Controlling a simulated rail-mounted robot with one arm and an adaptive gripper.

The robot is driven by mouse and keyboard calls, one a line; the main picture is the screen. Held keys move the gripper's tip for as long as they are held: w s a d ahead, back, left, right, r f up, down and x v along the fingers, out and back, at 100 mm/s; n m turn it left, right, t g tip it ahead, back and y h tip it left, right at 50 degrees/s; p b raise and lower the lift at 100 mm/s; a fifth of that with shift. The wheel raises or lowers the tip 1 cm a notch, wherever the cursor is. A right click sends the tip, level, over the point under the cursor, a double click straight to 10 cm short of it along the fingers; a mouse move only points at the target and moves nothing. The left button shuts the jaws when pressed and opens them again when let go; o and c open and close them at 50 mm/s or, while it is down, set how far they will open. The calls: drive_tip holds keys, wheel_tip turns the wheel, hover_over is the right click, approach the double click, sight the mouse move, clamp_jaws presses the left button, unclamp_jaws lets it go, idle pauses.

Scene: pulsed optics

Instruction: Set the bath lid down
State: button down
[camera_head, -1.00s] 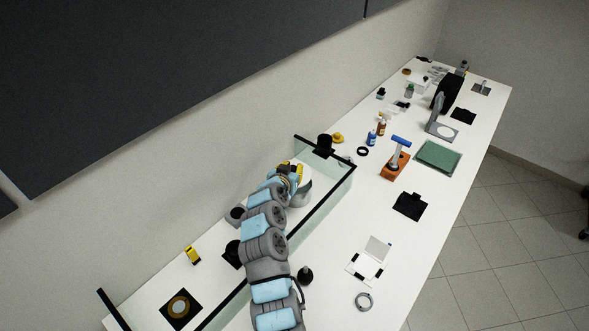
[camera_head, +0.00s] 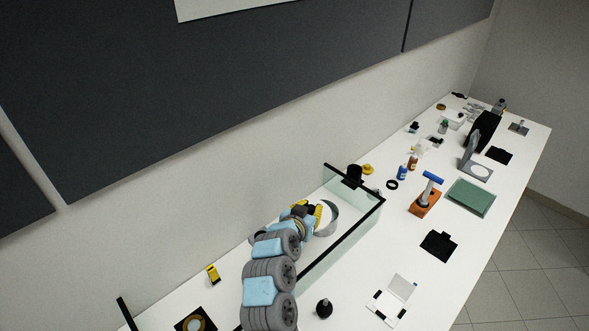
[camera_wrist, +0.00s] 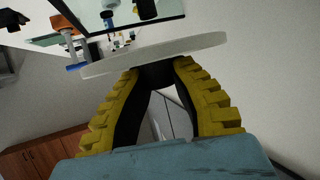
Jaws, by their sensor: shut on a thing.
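The bath lid is a pale round disc (camera_wrist: 150,56), seen nearly edge-on across the top of the wrist view. My gripper (camera_wrist: 158,72) has yellow ribbed fingers with black inner pads, shut on a dark part under the disc, probably its knob. In the head view my gripper (camera_head: 312,213) is inside the glass-walled enclosure, and the lid shows as a grey curved rim (camera_head: 335,217) just right of the fingers. The lid looks tilted there. I cannot tell whether it touches anything. I cannot make out the bath; my arm covers part of the enclosure.
Black-edged glass walls (camera_head: 345,240) surround the work area. A black cylinder (camera_head: 353,175) stands at the far corner. A yellow item (camera_head: 212,274) and a black plate with a ring (camera_head: 196,322) lie left of my arm. An orange stand (camera_head: 425,200) is outside, right.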

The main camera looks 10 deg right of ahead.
drive_tip(key=s+a+r+n+t+y, duration=0.1)
drive_tip(key=s+a+n+y, duration=0.1)
drive_tip(key=s+a, duration=0.55)
drive_tip(key=s+a+r+n+t+y, duration=0.15)
drive_tip(key=s+a, duration=0.25)
drive_tip(key=a, duration=0.7)
drive_tip(key=s+r+n+y+p, duration=0.4)
drive_tip(key=s+r+p, duration=0.2)
drive_tip(key=p, duration=1.7)
drive_tip(key=shift+s+y, duration=0.35)
drive_tip(key=shift+s, duration=0.8)
drive_tip(key=shift+f, duration=0.1)
